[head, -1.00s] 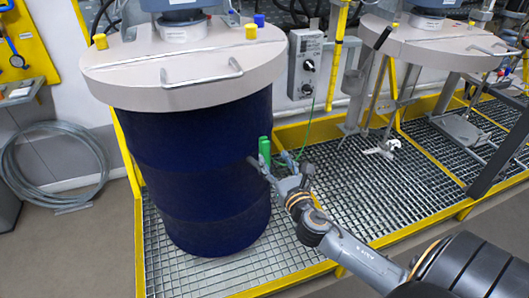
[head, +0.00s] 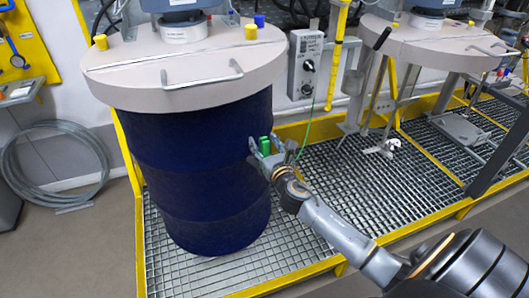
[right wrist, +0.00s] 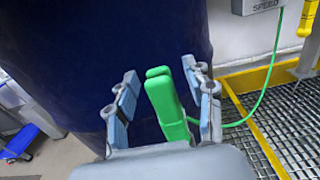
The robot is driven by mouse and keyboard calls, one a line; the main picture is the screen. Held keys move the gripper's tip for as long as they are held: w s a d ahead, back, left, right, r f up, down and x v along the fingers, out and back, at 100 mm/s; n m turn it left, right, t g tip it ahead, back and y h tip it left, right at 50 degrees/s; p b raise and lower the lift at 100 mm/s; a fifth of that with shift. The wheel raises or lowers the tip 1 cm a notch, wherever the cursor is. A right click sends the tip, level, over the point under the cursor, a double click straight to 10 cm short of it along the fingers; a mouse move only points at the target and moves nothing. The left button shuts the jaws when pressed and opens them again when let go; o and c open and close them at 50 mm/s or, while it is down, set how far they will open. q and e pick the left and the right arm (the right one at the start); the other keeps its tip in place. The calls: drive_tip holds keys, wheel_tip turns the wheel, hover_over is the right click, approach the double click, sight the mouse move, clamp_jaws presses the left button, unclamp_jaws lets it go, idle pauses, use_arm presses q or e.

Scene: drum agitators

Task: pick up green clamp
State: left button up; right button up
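The green clamp (head: 265,145) is at the right side of the blue drum (head: 200,165), and its lower part is hidden behind my right gripper (head: 268,143). In the right wrist view the clamp (right wrist: 165,100) stands between the two spread fingers of my right gripper (right wrist: 163,98), with a gap visible on its left side. On the right it is close to the finger, and I cannot tell whether they touch. A green cable (right wrist: 270,85) runs from near the clamp up toward the control box. My left gripper is not in view.
The drum has a beige lid (head: 185,75) with a handle. A grey control box (head: 306,62) hangs behind it. A yellow rail (head: 330,125) edges the metal grating (head: 345,190). A second agitator stand (head: 415,45) is at the right. A cable coil (head: 55,165) leans at the left.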

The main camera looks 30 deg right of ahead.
clamp_jaws()
drive_tip(key=shift+r, duration=0.15)
drive_tip(key=shift+r, duration=0.25)
drive_tip(key=r, duration=0.1)
drive_tip(key=r+p, duration=0.1)
drive_tip(key=r, duration=0.1)
drive_tip(key=shift+s+r, duration=0.15)
drive_tip(key=shift+s, duration=0.1)
drive_tip(key=s+r+p, duration=0.6)
drive_tip(key=s+r, duration=0.7)
drive_tip(key=r, duration=0.1)
drive_tip(key=shift+s+p, duration=0.25)
drive_tip(key=shift+p, duration=0.1)
